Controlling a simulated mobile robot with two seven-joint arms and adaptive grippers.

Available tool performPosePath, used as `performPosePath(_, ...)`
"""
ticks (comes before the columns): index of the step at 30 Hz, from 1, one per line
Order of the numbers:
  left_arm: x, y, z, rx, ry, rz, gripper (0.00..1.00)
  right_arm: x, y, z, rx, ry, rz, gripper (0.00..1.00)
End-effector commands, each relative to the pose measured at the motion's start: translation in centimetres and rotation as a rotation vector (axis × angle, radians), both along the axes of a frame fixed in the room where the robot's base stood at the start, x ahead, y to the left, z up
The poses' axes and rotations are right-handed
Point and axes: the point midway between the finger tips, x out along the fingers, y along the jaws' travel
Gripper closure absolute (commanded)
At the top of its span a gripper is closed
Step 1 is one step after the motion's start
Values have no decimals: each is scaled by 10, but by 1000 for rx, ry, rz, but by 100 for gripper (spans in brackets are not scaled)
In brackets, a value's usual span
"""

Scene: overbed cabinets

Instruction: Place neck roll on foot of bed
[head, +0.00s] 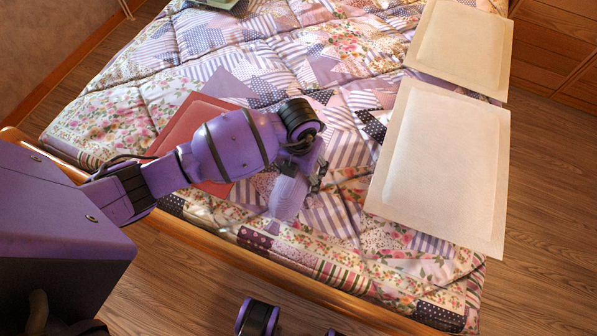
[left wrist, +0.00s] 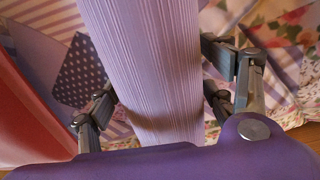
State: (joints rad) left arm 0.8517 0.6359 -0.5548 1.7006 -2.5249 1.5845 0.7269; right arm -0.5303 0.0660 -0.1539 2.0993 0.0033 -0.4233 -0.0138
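The neck roll (left wrist: 150,70) is a lilac, finely ribbed cylinder between the two fingers of my left gripper (left wrist: 158,100) in the left wrist view. The dark fingers lie against it on both sides. In the head view, the roll (head: 287,197) shows below my left gripper (head: 314,178), partly hidden by the wrist. It is over the patchwork quilt of the bed (head: 345,215), near the wooden edge. I cannot tell whether it touches the quilt.
A red square item (head: 190,122) lies on the quilt behind my left arm. Two pale flat panels (head: 445,165) (head: 462,45) lie along the bed's right side. A green item (head: 215,3) is at the far edge. A wooden rail (head: 270,280) borders the near side.

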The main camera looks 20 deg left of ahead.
Motion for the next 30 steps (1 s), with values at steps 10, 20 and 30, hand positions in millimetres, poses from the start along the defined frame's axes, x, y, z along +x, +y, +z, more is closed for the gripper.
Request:
performPosePath(10, 0, 0, 1, 0, 0, 0, 17, 0, 0, 1, -1, 0, -1, 100)
performPosePath(20, 2, 0, 52, 0, -7, -2, 17, 4, 0, 11, -3, -9, 3, 100)
performPosePath(30, 1, 0, 113, 0, -4, -1, 17, 8, 2, 18, -2, -18, 8, 100)
